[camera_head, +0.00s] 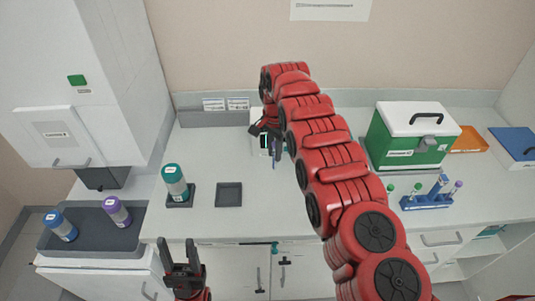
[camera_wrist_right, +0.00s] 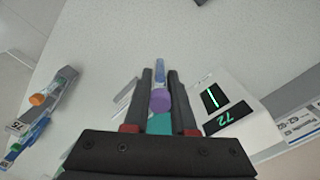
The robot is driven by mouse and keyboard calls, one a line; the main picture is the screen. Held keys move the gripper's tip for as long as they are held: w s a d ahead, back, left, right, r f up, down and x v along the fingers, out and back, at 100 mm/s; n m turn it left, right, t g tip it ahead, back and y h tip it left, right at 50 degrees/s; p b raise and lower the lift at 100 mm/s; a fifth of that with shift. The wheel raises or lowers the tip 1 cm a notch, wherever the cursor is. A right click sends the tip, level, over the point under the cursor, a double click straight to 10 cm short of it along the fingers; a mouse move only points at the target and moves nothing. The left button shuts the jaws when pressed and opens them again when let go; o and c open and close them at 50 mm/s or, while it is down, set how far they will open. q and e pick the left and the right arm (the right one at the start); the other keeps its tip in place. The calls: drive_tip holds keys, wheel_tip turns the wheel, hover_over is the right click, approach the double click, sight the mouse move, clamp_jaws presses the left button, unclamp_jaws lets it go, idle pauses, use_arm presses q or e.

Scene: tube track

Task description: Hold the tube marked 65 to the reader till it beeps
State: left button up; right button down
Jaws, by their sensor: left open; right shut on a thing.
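My right gripper (camera_head: 268,140) is at the back of the counter, partly hidden by my red arm. In the right wrist view the right gripper (camera_wrist_right: 160,85) is shut on a tube with a purple cap (camera_wrist_right: 160,102). The number on this tube is not readable. The white reader (camera_wrist_right: 205,85) is beside the gripper, to the right in the wrist view. It has a dark window with a bright green line and a display (camera_wrist_right: 227,119) that seems to read 72. My left gripper (camera_head: 182,262) is open and empty in front of the counter.
A blue rack (camera_head: 425,201) with several tubes stands at the right, near a green cooler (camera_head: 408,140). A teal-capped jar (camera_head: 175,182) stands on a dark pad beside an empty dark tray (camera_head: 229,194).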

drive_tip(key=shift+a+f, duration=0.15)
drive_tip(key=shift+a, duration=0.15)
drive_tip(key=shift+s+a+f+m+p, duration=0.15)
drive_tip(key=shift+a+m+p, duration=0.1)
drive_tip(key=shift+a+m, duration=0.15)
drive_tip(key=shift+s+a+f+m+p, duration=0.1)
drive_tip(key=shift+a+m+p, duration=0.1)
drive_tip(key=shift+a+m, duration=0.2)
